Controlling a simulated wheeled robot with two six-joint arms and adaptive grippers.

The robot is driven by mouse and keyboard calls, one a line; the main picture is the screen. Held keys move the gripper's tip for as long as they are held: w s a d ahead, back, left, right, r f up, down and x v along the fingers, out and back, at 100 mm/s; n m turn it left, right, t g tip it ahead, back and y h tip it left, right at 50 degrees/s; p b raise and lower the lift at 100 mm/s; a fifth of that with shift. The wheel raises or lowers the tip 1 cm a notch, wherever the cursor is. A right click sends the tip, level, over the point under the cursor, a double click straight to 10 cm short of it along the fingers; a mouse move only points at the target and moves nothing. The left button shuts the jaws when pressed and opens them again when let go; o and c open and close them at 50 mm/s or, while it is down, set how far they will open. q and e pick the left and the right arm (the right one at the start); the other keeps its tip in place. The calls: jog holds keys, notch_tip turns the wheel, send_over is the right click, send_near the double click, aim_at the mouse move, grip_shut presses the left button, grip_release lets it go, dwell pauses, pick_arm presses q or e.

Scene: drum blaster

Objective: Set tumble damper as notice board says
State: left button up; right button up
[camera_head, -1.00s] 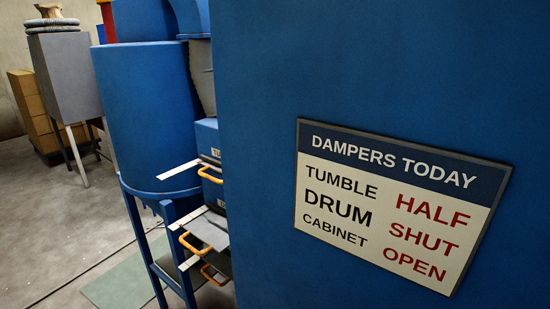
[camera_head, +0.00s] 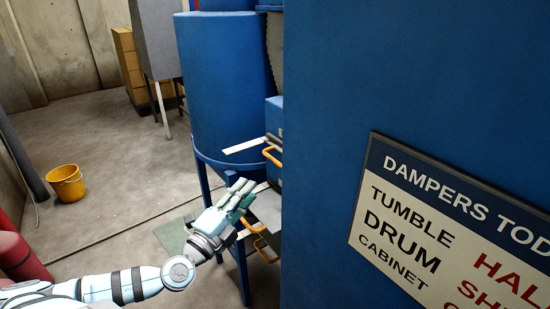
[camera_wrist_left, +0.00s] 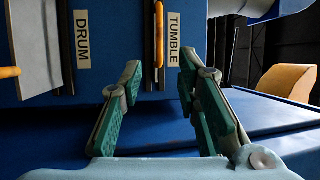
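The notice board (camera_head: 410,220) is on the blue panel, cut off at the right; its rows read TUMBLE, DRUM and CABINET, with the red words partly out of frame. The tumble damper's orange handle (camera_head: 272,156) shows at the blue cabinet's edge; in the left wrist view this handle (camera_wrist_left: 159,35) is beside the TUMBLE label (camera_wrist_left: 174,40). The drum damper plate (camera_wrist_left: 35,45), with its orange handle, extends at the left by the DRUM label. My left gripper (camera_head: 243,192) is open and empty, its green-padded fingers short of the tumble handle. My right gripper is out of view.
Lower orange handles (camera_head: 262,249) hang below my left gripper. A blue drum (camera_head: 225,85) on legs stands behind. A yellow bucket (camera_head: 66,183) and red cylinder (camera_head: 20,258) are at the left. The floor between is mostly clear.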

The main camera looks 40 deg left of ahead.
aim_at(274, 160)
pick_arm(q)
jog(key=w+p, duration=0.1)
jog(key=w, duration=0.3)
jog(key=w+a+r+p, duration=0.1)
jog(key=w, duration=0.4)
jog(key=w+r+p, duration=0.1)
jog(key=w, duration=0.3)
jog(key=shift+w+a+r, duration=0.25)
jog(key=shift+w+a, duration=0.1)
jog(key=shift+a, duration=0.1)
grip_shut()
